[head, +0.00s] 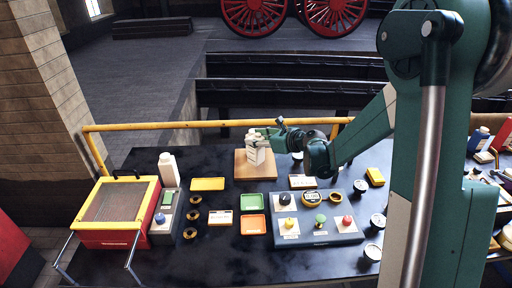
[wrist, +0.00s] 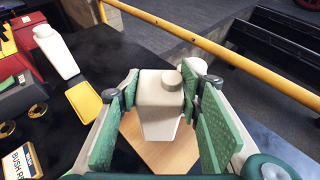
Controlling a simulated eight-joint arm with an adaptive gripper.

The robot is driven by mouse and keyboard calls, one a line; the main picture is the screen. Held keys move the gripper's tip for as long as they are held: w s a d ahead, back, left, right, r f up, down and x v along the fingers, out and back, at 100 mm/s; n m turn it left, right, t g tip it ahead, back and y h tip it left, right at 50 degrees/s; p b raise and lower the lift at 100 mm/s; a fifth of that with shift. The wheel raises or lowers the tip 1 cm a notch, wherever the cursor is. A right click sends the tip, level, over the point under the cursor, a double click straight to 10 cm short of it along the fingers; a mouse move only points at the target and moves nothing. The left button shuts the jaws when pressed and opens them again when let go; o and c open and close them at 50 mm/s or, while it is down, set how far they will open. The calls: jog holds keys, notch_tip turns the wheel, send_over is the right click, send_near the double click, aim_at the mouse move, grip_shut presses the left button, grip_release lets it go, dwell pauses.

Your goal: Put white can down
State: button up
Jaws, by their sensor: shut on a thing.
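My gripper (head: 263,141) is shut on the white can (head: 257,155), with a green finger pad on each side of it. In the wrist view the can (wrist: 160,108) sits between the pads of my gripper (wrist: 165,92), its round cap towards the upper right. The can looks upright over a light wooden board (head: 241,172) near the back rail. The board also shows below it in the wrist view (wrist: 165,156). I cannot tell whether the can's base touches the board. Part of its sides is hidden by the fingers.
A white bottle (head: 166,170) stands left beside a red and yellow box (head: 108,238). A yellow tray (head: 207,184), a green tray (head: 251,202) and an orange tray (head: 253,224) lie nearby. A control panel (head: 320,239) stands at front right. A yellow rail (head: 210,124) runs behind.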

jog(key=shift+f, duration=0.1)
jog(key=shift+f+b, duration=0.3)
jog(key=shift+f, duration=1.75)
jog(key=o, duration=1.5)
jog(key=shift+r, duration=0.25)
jog(key=p+v, duration=0.1)
jog(key=v, duration=1.1)
